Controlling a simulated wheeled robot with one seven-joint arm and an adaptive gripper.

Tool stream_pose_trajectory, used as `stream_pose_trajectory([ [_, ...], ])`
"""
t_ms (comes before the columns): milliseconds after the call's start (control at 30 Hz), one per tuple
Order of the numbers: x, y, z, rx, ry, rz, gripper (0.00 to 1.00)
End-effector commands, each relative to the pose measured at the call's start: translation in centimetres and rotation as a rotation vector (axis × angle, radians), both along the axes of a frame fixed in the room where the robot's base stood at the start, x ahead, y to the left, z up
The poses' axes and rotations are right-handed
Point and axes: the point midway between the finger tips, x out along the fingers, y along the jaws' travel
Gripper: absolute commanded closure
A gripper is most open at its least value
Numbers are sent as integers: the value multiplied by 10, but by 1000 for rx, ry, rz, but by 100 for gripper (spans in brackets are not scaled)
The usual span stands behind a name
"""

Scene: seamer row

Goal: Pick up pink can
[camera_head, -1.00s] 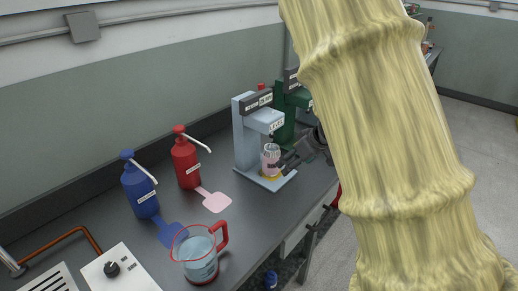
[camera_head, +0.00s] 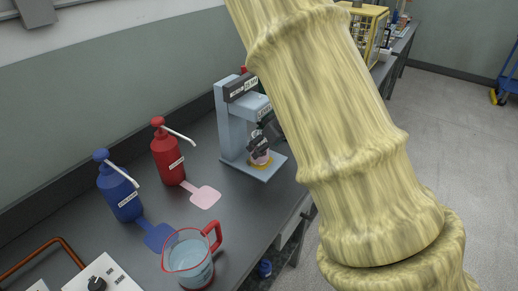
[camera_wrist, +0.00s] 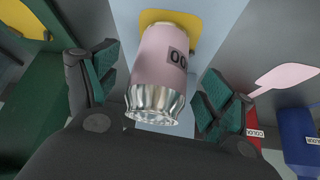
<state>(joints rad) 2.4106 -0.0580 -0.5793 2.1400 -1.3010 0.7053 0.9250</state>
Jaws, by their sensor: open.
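The pink can (camera_wrist: 163,68) stands on the yellow pad (camera_wrist: 172,18) of the light blue seamer (camera_head: 235,128). It has a silver rim and a dark label. In the wrist view my gripper (camera_wrist: 150,90) is open, with one green-padded finger on each side of the can and gaps between the pads and the can. In the head view my gripper (camera_head: 258,146) hides much of the can (camera_head: 261,158); only a small pink part shows at the seamer's base.
Red (camera_head: 166,154) and blue (camera_head: 118,188) pump bottles stand left of the seamer, with pink (camera_head: 205,197) and blue (camera_head: 159,237) paddle shapes by them. A measuring jug (camera_head: 190,258) stands in front. A green machine (camera_wrist: 35,110) is beside the seamer. My sleeved arm hides the bench's right part.

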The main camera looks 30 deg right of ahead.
Motion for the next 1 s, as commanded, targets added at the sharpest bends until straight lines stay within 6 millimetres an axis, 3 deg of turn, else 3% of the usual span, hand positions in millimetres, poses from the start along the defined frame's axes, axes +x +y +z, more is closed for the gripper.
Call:
stream_pose_trajectory([
  [400,22,4,-37,0,2,0,18],
  [733,25,5,-41,0,1,0,18],
  [767,25,4,-41,0,1,0,20],
  [1000,25,4,-41,0,1,0,64],
])
